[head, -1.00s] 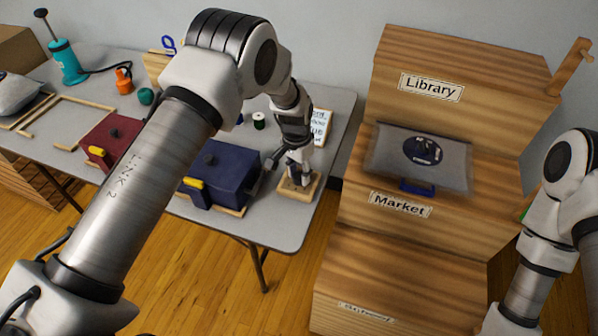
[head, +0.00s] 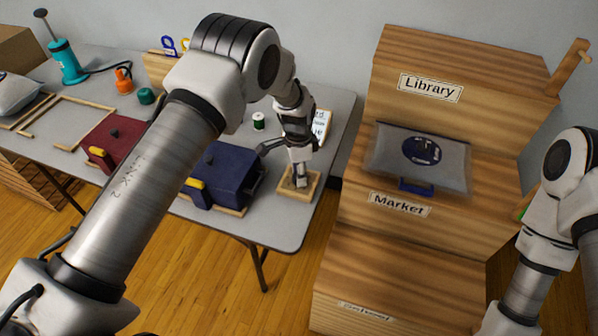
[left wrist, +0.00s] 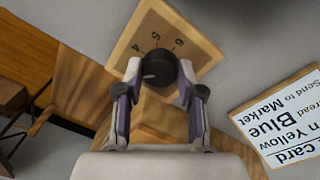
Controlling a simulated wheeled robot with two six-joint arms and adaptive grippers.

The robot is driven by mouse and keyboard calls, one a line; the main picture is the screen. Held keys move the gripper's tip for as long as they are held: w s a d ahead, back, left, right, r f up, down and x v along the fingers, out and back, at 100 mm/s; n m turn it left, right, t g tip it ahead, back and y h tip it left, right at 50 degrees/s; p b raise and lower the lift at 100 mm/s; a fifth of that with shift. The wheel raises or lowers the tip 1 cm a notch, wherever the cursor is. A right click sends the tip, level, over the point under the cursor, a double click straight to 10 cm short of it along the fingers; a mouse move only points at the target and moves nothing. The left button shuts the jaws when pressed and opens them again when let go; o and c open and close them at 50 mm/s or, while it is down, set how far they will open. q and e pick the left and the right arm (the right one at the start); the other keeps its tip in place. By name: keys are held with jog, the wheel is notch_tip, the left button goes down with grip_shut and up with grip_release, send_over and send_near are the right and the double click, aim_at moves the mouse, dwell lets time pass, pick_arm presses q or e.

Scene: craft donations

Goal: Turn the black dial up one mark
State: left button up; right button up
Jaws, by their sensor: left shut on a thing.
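The black dial (left wrist: 160,68) sits on a wooden board (left wrist: 205,58) with the marks 4, 5 and 6 legible in the left wrist view. A small light pointer line shows on the dial's left side; I cannot tell exactly which mark it meets. My left gripper (left wrist: 157,78) has its fingers on both sides of the dial and is shut on it. In the head view my left gripper (head: 300,180) points down at the board (head: 284,190) near the table's right end, and hides the dial. My right gripper is out of view.
A navy box (head: 228,172) stands just left of the board, a red box (head: 108,142) farther left. An instruction card (head: 321,124) and green spool (head: 258,121) lie behind. A wooden stepped shelf (head: 400,265) holding a grey pouch (head: 385,150) stands right of the table (head: 262,229).

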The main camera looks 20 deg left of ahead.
pick_arm(q)
jog(key=shift+f, duration=0.1)
jog(key=o, duration=1.1)
jog(key=shift+o, duration=0.2)
notch_tip(320, 180, up, 12)
jog(key=shift+w+a, duration=0.15)
jog(key=shift+w, duration=0.25)
jog(key=shift+f, duration=0.1)
